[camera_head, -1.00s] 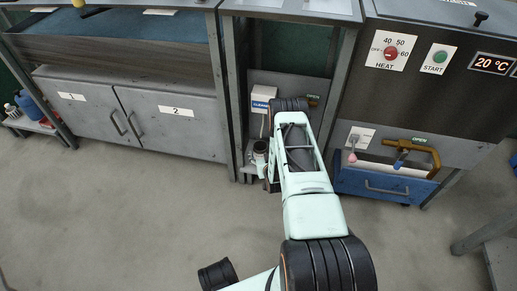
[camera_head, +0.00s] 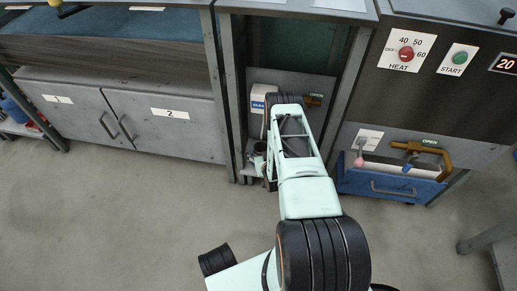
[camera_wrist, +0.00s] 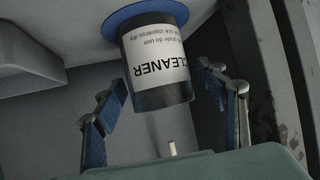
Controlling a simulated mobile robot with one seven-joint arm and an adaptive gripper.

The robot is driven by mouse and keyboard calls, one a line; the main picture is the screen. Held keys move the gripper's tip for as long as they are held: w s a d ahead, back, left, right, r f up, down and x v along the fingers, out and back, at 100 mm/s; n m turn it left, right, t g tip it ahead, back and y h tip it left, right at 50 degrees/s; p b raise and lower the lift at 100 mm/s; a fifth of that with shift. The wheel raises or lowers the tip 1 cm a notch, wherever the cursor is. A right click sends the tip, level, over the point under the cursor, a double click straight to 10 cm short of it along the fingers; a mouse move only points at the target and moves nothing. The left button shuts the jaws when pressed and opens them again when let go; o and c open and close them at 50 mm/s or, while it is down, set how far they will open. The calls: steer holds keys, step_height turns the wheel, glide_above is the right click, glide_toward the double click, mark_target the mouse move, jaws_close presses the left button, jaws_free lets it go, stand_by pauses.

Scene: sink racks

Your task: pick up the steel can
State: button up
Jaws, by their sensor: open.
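A can (camera_wrist: 158,65) with a dark, metallic-looking end and a white "CLEANER" label fills the upper middle of the wrist view. A blue disc (camera_wrist: 140,14) shows at its far end. My gripper (camera_wrist: 166,95) is open, with one blue-padded finger on each side of the can's near part. Gaps show between the fingers and the can, and I cannot tell how deep it sits between them. In the head view a small grey can (camera_head: 260,149) stands at the left of my arm's end, low in the narrow bay. There my arm hides the fingers.
A white box (camera_head: 258,97) with a blue label stands behind my arm in the bay. Metal posts (camera_head: 231,100) bound the bay. Cabinet doors (camera_head: 165,125) are at left, a blue drawer (camera_head: 385,184) at right. The floor (camera_head: 120,220) in front is clear.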

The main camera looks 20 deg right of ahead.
steer(key=shift+w, duration=0.15)
steer(key=shift+c, duration=0.7)
steer(key=c, duration=1.2)
steer(key=shift+r, duration=0.15)
